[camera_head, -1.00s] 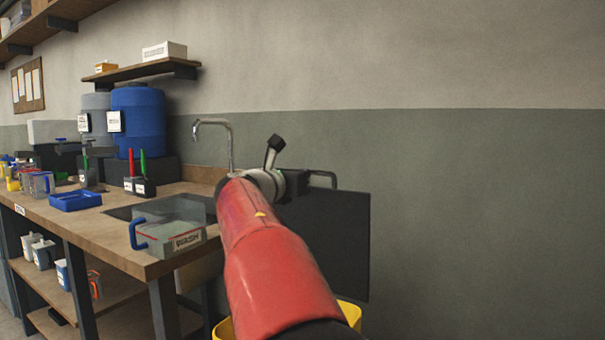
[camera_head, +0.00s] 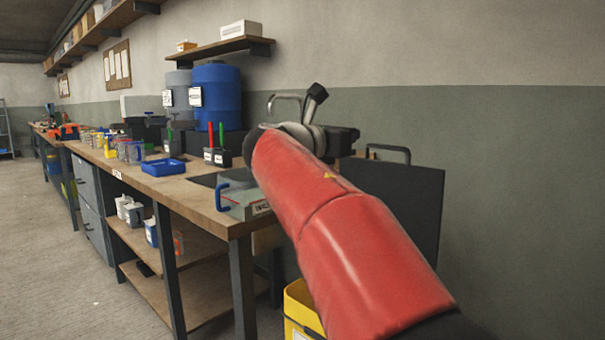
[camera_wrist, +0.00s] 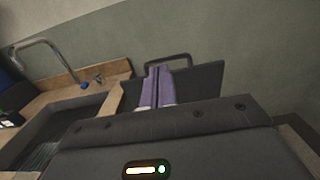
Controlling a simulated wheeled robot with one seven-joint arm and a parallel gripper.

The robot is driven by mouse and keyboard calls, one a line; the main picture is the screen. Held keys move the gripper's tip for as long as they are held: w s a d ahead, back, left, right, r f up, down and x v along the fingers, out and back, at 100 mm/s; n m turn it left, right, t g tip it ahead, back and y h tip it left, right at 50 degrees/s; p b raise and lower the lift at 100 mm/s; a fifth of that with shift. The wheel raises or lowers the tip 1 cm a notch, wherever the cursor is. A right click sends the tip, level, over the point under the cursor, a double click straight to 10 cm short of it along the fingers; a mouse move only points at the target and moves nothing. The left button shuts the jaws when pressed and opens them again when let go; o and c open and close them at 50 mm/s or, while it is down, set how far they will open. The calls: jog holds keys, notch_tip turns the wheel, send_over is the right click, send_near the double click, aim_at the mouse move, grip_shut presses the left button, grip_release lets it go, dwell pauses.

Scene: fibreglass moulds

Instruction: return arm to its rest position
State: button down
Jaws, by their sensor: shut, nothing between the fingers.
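My arm in its red sleeve reaches up from the lower right of the head view, across the end of the bench. My gripper shows in the wrist view (camera_wrist: 157,88) as two purple fingers side by side, shut and holding nothing. They are in front of a dark panel with a handle (camera_wrist: 208,78). In the head view the dark wrist hides most of the fingers. The arm is raised and bent near the sink tap (camera_head: 286,97).
The wooden bench (camera_head: 190,193) runs along the wall, with a grey box with a blue handle (camera_head: 243,200) at its near end. A dark panel (camera_head: 425,200) stands right of it, and a yellow bin (camera_head: 300,305) below. Floor at left (camera_head: 50,240) is clear.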

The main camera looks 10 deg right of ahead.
jog(key=s+d+f+m+g+y, duration=0.2)
jog(key=s+f+m+y, duration=0.3)
jog(key=f, duration=0.4)
jog(key=s+d+f+m+g+y, duration=0.1)
jog(key=s+d+f+m+y, duration=0.2)
jog(key=s+f+m, duration=0.5)
jog(key=s+a+f+m+g+y, duration=0.1)
jog(key=s+a+f+m+y, duration=0.2)
jog(key=s+a+f+m, duration=0.3)
jog(key=s+a+f+m+g+y, duration=0.1)
jog(key=s+a+f+m+y, duration=0.2)
jog(key=s+f, duration=0.9)
jog(key=a+f+m, duration=0.2)
jog(key=a+m, duration=0.1)
jog(key=shift+y, duration=0.4)
